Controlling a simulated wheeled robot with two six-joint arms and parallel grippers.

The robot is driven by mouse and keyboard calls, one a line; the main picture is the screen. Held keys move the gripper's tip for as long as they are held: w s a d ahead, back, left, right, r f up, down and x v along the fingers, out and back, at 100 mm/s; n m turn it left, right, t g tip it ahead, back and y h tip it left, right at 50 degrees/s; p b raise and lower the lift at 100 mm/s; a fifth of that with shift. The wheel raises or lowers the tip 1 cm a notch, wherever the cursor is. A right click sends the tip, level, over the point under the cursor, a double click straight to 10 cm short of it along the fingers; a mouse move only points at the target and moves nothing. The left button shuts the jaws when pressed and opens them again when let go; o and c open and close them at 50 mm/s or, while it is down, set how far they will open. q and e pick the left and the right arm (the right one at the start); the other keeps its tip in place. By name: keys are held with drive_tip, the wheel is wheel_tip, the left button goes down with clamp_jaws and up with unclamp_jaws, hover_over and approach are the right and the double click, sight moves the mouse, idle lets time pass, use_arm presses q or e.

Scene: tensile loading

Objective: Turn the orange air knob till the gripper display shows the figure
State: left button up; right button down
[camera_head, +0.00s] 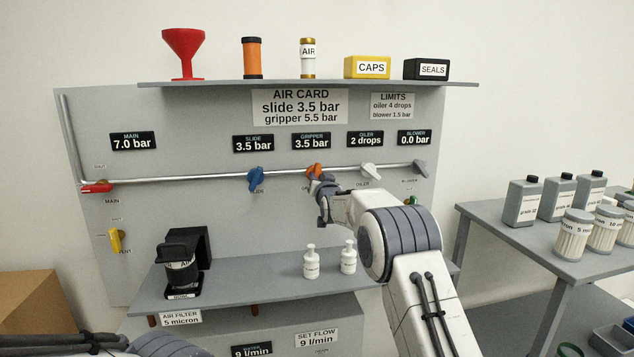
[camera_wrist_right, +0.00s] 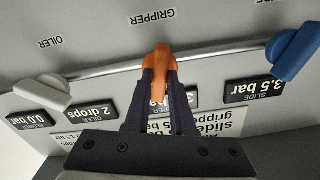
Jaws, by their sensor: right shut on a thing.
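The orange air knob (camera_head: 314,170) sits on the pipe below the gripper display (camera_head: 311,142), which reads 3.5 bar. The air card (camera_head: 299,107) reads slide 3.5 bar and gripper 5.5 bar. My right gripper (camera_head: 318,185) is at the orange knob. In the right wrist view its two dark fingers (camera_wrist_right: 160,92) are shut on the orange knob (camera_wrist_right: 158,65), one on each side. That view is upside down, and the fingers partly cover the gripper display. My left gripper is out of view; only a bit of my left arm shows at the bottom left of the head view.
The blue slide knob (camera_head: 256,178) is left of the orange knob, and the white oiler knob (camera_head: 371,171) and grey blower knob (camera_head: 419,167) are to its right. Two white bottles (camera_head: 311,262) stand on the shelf below. A red lever (camera_head: 97,188) is at the far left.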

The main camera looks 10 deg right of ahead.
drive_tip(key=shift+f+n+b, duration=0.2)
drive_tip(key=shift+n+b, duration=0.35)
drive_tip(key=shift+n, duration=4.35)
drive_tip(key=c, duration=0.8)
unclamp_jaws()
drive_tip(key=shift+o, duration=0.2)
drive_tip(key=shift+r, duration=0.1)
drive_tip(key=shift+s, duration=0.15)
drive_tip(key=s+b, duration=0.1)
drive_tip(key=s, duration=0.9)
drive_tip(key=shift+b, duration=0.35)
